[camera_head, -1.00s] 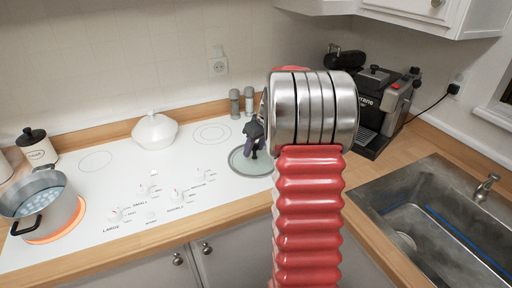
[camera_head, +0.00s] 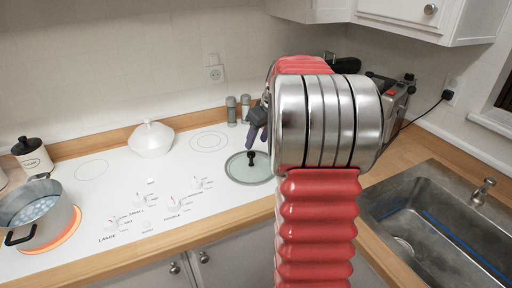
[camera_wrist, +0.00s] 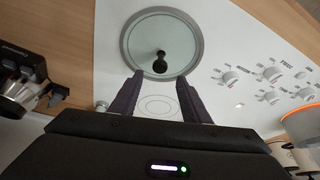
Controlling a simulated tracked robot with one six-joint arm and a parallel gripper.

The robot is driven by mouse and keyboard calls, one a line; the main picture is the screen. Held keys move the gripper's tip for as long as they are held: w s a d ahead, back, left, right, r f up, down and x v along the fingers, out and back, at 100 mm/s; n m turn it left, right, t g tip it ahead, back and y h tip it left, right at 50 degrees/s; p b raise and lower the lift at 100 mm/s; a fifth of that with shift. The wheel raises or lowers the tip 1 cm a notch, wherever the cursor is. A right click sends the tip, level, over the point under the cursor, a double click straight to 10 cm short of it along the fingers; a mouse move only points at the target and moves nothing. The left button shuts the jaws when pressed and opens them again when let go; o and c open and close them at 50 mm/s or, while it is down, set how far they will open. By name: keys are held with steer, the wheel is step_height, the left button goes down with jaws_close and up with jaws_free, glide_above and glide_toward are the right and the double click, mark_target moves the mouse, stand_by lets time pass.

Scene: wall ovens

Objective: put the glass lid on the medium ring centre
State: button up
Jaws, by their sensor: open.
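The glass lid (camera_head: 236,172) lies flat on the white cooktop, at its right end near the front edge. It is a round clear disc with a grey rim and a dark knob. It also shows at the top of the wrist view (camera_wrist: 190,45), knob pointing at the camera. My gripper (camera_head: 254,130) is above the lid, apart from it; its dark fingers (camera_wrist: 160,77) are open and empty, with the knob beyond the tips. A drawn double ring (camera_head: 209,142) lies behind the lid and shows between the fingers. I cannot tell which ring is the medium one.
A pot (camera_head: 37,208) stands on a glowing ring at left. A white covered dish (camera_head: 151,140) stands at the back, a bare ring (camera_head: 92,170) to its left. A coffee machine (camera_head: 396,100) and sink (camera_head: 430,225) are at right.

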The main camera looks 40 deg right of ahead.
steer(key=shift+v, duration=1.45)
steer(key=s+a+r, duration=0.2)
steer(key=s+a, duration=0.1)
steer(key=a, duration=0.8)
steer(key=s+a+r, duration=0.2)
steer(key=s+a, duration=0.1)
steer(key=a, duration=0.8)
steer(key=s+a+f, duration=0.2)
steer(key=s+a, duration=0.5)
steer(key=s+a+f+t, duration=0.1)
steer(key=s+a+f, duration=0.2)
steer(key=s+a, duration=0.5)
